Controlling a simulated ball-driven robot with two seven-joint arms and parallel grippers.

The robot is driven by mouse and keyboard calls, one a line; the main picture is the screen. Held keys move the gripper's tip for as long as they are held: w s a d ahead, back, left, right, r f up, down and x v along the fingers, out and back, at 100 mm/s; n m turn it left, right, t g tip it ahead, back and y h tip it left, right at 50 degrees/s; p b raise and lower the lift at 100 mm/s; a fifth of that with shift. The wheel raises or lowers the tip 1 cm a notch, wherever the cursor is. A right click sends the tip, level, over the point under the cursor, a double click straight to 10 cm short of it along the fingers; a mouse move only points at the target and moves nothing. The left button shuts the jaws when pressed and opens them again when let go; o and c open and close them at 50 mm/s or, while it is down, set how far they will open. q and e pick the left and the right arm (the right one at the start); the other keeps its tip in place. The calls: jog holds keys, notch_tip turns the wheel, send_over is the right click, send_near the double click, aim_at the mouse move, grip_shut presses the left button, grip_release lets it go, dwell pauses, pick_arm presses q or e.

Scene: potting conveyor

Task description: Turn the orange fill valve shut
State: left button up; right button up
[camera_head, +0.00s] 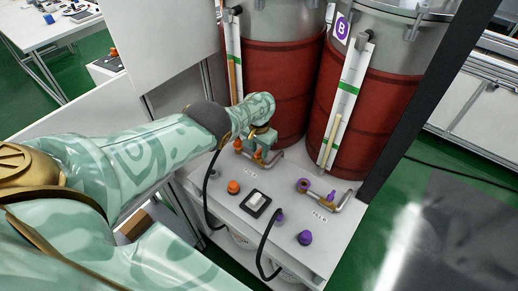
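My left gripper (262,139) is at the outlet pipe of the left tank, pointing down over the white bench. Orange parts of the fill valve (238,145) show just left of the gripper, at the foot of that tank. The gripper covers much of the valve and pipe, so I cannot tell whether its fingers touch or grip the handle. A separate orange knob (233,187) sits on the bench nearer to me. My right gripper is out of view.
A purple valve (304,186) on a pipe and a purple knob (305,238) are on the right of the bench. A switch plate (256,203) lies between. Red-banded tanks (365,110) stand behind. A black cable (264,250) loops over the front edge.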

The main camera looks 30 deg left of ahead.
aim_at(259, 152)
pick_arm(q)
notch_tip(259, 152, up, 16)
jog(key=p, duration=1.3)
jog(key=shift+r+p, duration=0.15)
jog(key=shift+p, duration=0.15)
